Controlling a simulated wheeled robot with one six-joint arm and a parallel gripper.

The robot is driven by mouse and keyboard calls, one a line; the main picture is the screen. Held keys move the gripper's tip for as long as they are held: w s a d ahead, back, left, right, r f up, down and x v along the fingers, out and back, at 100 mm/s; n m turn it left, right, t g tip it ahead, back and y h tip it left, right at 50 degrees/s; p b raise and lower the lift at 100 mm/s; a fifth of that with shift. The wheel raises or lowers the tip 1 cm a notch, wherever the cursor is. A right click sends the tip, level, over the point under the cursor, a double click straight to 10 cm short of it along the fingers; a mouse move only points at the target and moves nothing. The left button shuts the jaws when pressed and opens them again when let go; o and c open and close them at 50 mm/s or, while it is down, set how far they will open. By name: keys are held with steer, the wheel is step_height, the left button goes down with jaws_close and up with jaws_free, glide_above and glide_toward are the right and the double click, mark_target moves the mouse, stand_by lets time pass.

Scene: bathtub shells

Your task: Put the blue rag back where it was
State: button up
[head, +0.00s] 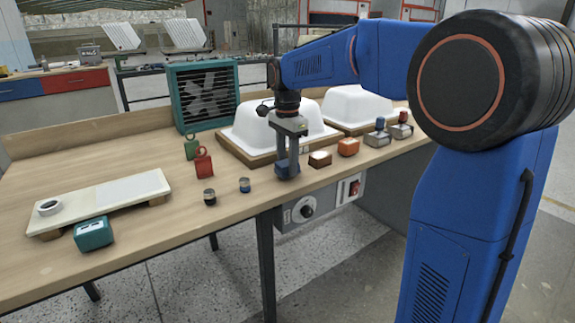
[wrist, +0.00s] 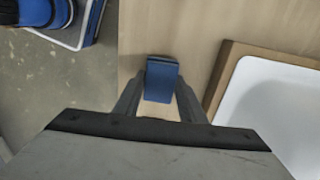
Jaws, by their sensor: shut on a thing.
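My gripper (head: 288,158) points down over the front edge area of the wooden bench, in front of the nearer white tub shell. It is shut on the blue rag (head: 281,169), a small dark blue folded piece. In the wrist view the rag (wrist: 161,82) sits between the two fingertips, with bare bench top around it. The tub shell's wooden base lies to its right there. Whether the rag touches the bench I cannot tell. The fingers hide part of it.
On the bench (head: 120,191), a brown block (head: 320,159) and an orange block (head: 348,147) stand right of my gripper. White tub shells (head: 275,125) stand behind. Bare bench lies around the jars.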

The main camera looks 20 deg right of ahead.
mark_target(287, 163)
steer(key=shift+f, duration=0.4)
steer(key=shift+f, duration=0.1)
steer(key=o, duration=1.1)
step_height(287, 163, up, 12)
steer(key=s+d+f+n+t, duration=0.1)
steer(key=s+f+n, duration=0.3)
steer(key=s, duration=0.7)
steer(key=s+d+f+n+t, duration=0.2)
steer(key=s+f+n, duration=0.3)
steer(key=s+f, duration=0.4)
steer(key=s+d+f+n+t, duration=0.1)
steer(key=s+d+f+n, duration=0.3)
steer(key=s, duration=0.9)
step_height(287, 163, down, 3)
steer(key=shift+s+r+n+t, duration=0.1)
steer(key=shift+s+n+t, duration=0.25)
steer(key=shift+n, duration=0.35)
